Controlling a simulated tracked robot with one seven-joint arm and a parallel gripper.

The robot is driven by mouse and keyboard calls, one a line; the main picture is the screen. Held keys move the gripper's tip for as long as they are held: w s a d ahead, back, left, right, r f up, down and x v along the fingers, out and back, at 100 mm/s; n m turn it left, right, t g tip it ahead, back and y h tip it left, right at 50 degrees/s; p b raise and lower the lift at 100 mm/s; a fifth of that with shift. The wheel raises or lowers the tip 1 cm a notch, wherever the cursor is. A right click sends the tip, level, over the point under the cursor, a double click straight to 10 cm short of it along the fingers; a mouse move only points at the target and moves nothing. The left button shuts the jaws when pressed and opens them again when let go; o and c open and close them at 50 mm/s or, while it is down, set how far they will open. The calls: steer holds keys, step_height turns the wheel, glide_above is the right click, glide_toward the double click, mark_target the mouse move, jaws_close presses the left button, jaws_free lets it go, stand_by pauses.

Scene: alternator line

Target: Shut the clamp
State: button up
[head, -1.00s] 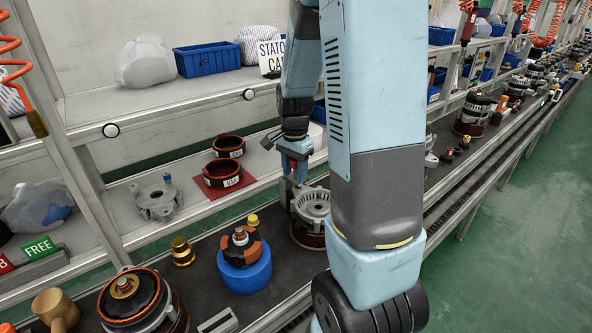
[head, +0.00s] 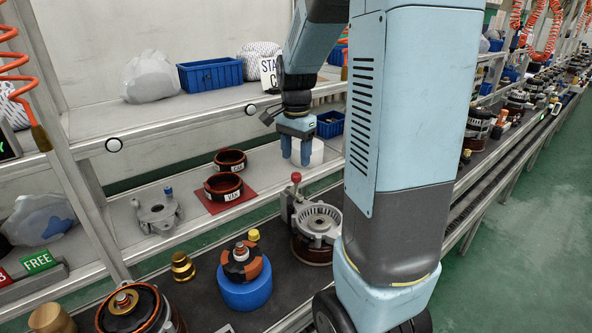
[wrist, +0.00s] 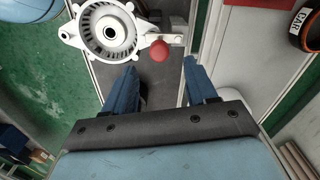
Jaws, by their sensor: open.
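The clamp (head: 291,203) stands at the left side of an alternator housing on the bench, with a red knob on top of its upright lever. In the wrist view the red knob (wrist: 158,51) lies just beyond my fingertips, beside the pale slotted housing (wrist: 108,34). The housing also shows in the head view (head: 318,222), seated on a dark red base. My gripper (head: 296,150) is open and empty, with blue fingers pointing down, above and behind the clamp. In the wrist view my gripper (wrist: 163,66) shows its two fingers spread apart, with nothing between them.
A blue round stand (head: 246,290) with a rotor on it is left of the housing. A brass part (head: 182,267) stands on the dark bench.

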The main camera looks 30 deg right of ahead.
steer(key=shift+r, duration=1.75)
steer(key=s+a+r+n+t, duration=0.2)
steer(key=s+a+n, duration=0.1)
steer(key=s, duration=0.3)
steer(key=s+a+r+n+t, duration=0.1)
steer(key=s+a+r+n, duration=0.2)
steer(key=s+n, duration=0.3)
steer(key=s+a+r+n+t, duration=0.2)
steer(key=s+a+r+n, duration=0.1)
steer(key=s, duration=0.4)
steer(key=shift+a+n+t, duration=0.3)
steer(key=shift+a+n, duration=0.05)
steer(key=shift+n, duration=0.35)
